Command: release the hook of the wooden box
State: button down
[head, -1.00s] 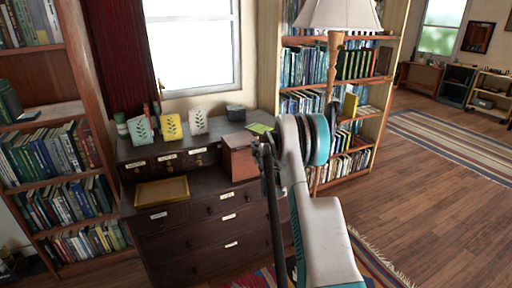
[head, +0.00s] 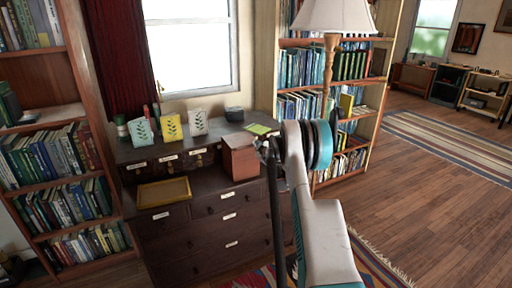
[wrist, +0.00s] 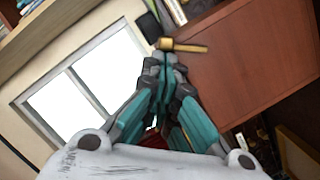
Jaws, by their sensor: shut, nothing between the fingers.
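The wooden box (head: 240,160) is reddish brown and stands on the right end of the dark dresser, closed. In the wrist view its broad brown side (wrist: 245,65) fills the upper right. In the head view my gripper (head: 268,150) is at the right side of the box, partly hidden by my arm.
The dresser (head: 150,220) also holds a yellow tray (head: 163,192), several leaf-patterned cards (head: 171,126) and a dark bowl (head: 234,113). A green item (head: 258,129) lies behind the box. A lamp (head: 332,70) and a bookcase (head: 366,130) stand to the right. Floor on the right is open.

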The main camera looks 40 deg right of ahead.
jog(key=shift+s+d+f+m+y, duration=0.2)
jog(key=shift+d+m+y, duration=0.2)
jog(key=shift+d+m, duration=0.35)
jog(key=shift+s+d+f+m+y, duration=0.15)
jog(key=shift+d+m+y, duration=0.35)
jog(key=shift+m, duration=0.45)
jog(key=shift+r, duration=0.1)
